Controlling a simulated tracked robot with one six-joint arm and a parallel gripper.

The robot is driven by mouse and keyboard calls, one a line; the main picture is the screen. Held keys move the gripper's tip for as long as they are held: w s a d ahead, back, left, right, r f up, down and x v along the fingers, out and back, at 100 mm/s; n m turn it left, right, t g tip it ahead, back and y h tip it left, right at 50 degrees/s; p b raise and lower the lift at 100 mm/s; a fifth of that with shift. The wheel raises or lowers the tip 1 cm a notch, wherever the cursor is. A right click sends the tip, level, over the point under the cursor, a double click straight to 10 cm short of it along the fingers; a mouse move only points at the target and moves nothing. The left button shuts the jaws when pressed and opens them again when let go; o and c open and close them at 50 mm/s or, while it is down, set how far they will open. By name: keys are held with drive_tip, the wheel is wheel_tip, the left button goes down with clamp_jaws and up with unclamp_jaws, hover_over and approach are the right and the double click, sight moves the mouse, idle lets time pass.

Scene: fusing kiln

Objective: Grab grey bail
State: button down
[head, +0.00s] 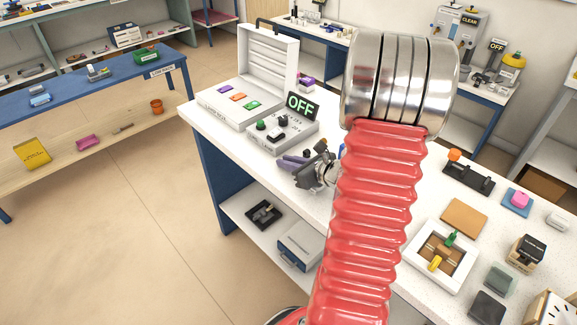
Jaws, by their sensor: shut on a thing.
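My gripper (285,163) is in the head view just left of my red ribbed arm, low over the white worktable (215,127). Its two purple fingers point left from a dark grey wrist and are close together. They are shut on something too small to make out. I cannot pick out a grey bail for certain. My arm hides part of the wrist and the table behind it.
A grey control box (283,132) with an OFF sign (302,105) stands just beyond my gripper. Behind it is the open white kiln (268,62). To the right of my arm lie a white tray (418,257), a brown square (464,217) and a black rack (468,180).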

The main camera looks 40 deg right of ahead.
idle(0.4)
drive_tip(key=shift+r, duration=5)
